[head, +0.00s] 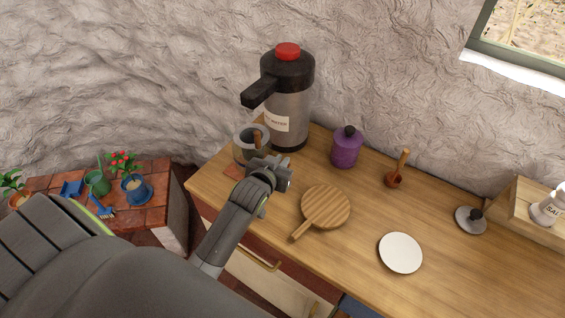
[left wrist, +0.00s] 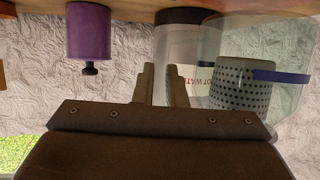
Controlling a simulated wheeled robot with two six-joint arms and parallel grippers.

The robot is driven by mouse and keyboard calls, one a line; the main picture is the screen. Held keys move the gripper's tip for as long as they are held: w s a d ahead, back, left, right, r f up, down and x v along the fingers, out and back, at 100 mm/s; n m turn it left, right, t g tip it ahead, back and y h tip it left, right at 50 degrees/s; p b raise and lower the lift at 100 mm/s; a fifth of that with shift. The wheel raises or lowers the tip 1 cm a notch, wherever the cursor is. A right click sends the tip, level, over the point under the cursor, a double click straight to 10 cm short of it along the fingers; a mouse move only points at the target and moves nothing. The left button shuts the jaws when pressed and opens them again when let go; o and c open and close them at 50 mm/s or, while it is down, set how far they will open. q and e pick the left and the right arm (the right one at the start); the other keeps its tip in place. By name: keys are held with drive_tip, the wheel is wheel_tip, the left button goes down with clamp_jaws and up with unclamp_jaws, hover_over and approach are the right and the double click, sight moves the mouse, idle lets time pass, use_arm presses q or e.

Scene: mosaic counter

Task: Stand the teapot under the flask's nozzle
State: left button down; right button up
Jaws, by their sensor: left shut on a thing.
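The flask (head: 290,105) is a tall steel cylinder with a black top, a red button and a black nozzle (head: 258,93) pointing left. The teapot (head: 241,152) is clear glass and stands upright below the nozzle, at the flask's front left. In the left wrist view, which is upside down, the teapot (left wrist: 232,40) shows a grey perforated infuser inside. My left gripper (head: 266,163) is shut on the teapot at its near right side; the wrist view shows its fingers (left wrist: 163,88) there. I cannot tell whether the base touches the counter. My right gripper is not in view.
A reddish tile (head: 232,172) lies by the teapot at the counter's left end. A purple canister (head: 346,150), wooden board (head: 326,207), wooden scoop (head: 396,178), white plate (head: 401,253) and grey lid (head: 466,222) stand to the right. Potted plants sit on a lower brick ledge (head: 160,182).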

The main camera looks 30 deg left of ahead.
use_arm(q)
drive_tip(key=shift+w+a+f+p, duration=0.1)
drive_tip(key=shift+w+f+p, duration=0.15)
drive_tip(key=shift+w+f, duration=0.35)
drive_tip(key=shift+w+f+p, duration=0.25)
drive_tip(key=shift+f, duration=0.9)
drive_tip(key=c, duration=1.5)
unclamp_jaws()
drive_tip(key=shift+f, duration=0.1)
